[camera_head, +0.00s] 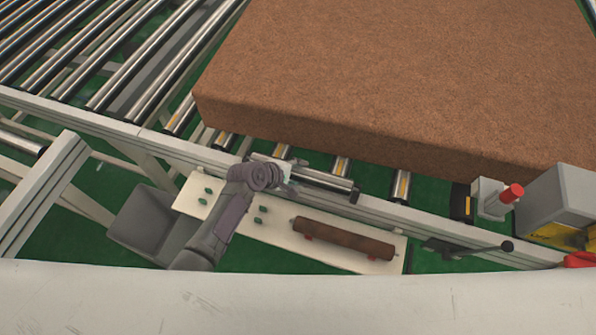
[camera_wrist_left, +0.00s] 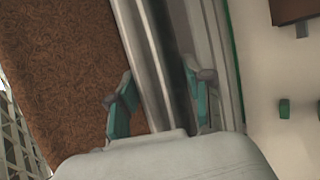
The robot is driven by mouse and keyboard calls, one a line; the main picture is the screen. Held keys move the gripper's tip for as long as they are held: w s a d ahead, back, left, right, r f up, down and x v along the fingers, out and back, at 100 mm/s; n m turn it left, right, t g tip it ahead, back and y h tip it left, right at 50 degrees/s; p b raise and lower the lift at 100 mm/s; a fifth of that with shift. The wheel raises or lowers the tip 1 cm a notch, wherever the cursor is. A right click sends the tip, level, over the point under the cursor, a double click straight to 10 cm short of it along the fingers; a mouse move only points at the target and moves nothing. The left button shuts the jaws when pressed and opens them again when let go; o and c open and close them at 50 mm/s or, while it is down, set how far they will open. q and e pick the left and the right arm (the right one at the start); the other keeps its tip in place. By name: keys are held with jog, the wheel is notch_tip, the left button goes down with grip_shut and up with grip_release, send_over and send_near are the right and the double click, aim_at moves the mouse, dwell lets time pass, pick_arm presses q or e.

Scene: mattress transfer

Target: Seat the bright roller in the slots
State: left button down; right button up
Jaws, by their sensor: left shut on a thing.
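The bright roller (camera_head: 325,183) is a shiny metal cylinder with a dark end. My left gripper (camera_head: 286,178) is shut on it near its left end, and the roller points right, over or along the conveyor's near side rail (camera_head: 400,214). In the left wrist view the roller (camera_wrist_left: 150,62) runs between the two teal fingertips (camera_wrist_left: 160,103). I cannot tell whether the roller touches the rail. The slots are not clearly visible; the arm, the roller and the mattress cover that stretch. My right gripper is not in view.
A brown mattress (camera_head: 400,80) lies on the conveyor rollers, just beyond the bright roller. A rusty roller (camera_head: 343,238) rests on a white board (camera_head: 280,237) with green pegs, on the near side. A black lever (camera_head: 470,249) and a grey box (camera_head: 560,197) are at right.

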pick_arm(q)
jog(key=shift+w+f, duration=0.1)
jog(key=shift+f, duration=0.1)
jog(key=shift+c, duration=1.9)
grip_release()
jog(key=shift+s+f, duration=0.2)
jog(key=v, duration=1.2)
jog(key=shift+w+r, duration=0.1)
jog(key=shift+w, duration=0.05)
